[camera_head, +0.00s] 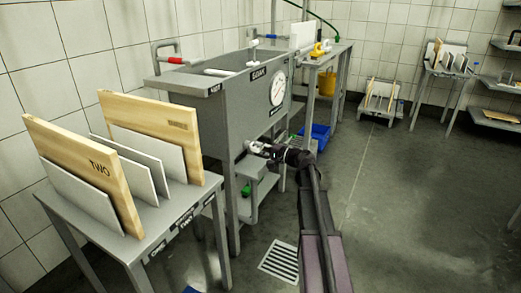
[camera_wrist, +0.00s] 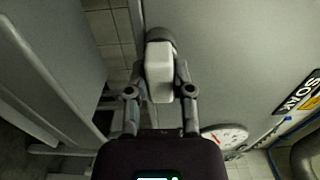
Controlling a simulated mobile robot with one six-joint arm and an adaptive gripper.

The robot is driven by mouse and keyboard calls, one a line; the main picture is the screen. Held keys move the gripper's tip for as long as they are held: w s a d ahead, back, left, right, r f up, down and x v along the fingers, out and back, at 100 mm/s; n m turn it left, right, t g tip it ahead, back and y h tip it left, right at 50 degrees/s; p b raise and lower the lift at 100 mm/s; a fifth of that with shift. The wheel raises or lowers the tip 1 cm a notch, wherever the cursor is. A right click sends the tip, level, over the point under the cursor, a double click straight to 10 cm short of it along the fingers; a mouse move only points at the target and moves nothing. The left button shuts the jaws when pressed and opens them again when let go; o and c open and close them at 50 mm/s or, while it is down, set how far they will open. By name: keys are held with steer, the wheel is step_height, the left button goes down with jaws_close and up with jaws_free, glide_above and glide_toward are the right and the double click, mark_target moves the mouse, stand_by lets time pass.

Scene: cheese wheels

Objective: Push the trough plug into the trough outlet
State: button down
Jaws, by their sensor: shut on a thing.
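The trough (camera_head: 243,85) is a grey metal tank on legs with a round dial on its front. My gripper (camera_head: 266,150) is at the lower front of the trough, below and left of the dial. In the wrist view my gripper (camera_wrist: 163,88) is shut on a pale blocky piece, which looks like the trough plug (camera_wrist: 160,70); a pale bit of it (camera_head: 254,147) shows in the head view. A dark grey round part, likely the trough outlet (camera_wrist: 163,38), lies right behind the plug against the grey wall. The plug hides their contact, so I cannot tell how deep it sits.
A low stand (camera_head: 165,222) with wooden boards and white sheets is at the front left. A blue bin (camera_head: 315,136) stands beyond the trough's right end. A floor drain (camera_head: 281,260) lies in front. The floor to the right of my arm is clear.

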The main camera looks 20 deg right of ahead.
steer(key=shift+w+a, duration=0.2)
steer(key=shift+c, duration=2.1)
jaws_free()
steer(key=v, duration=1.2)
steer(key=shift+s, duration=0.1)
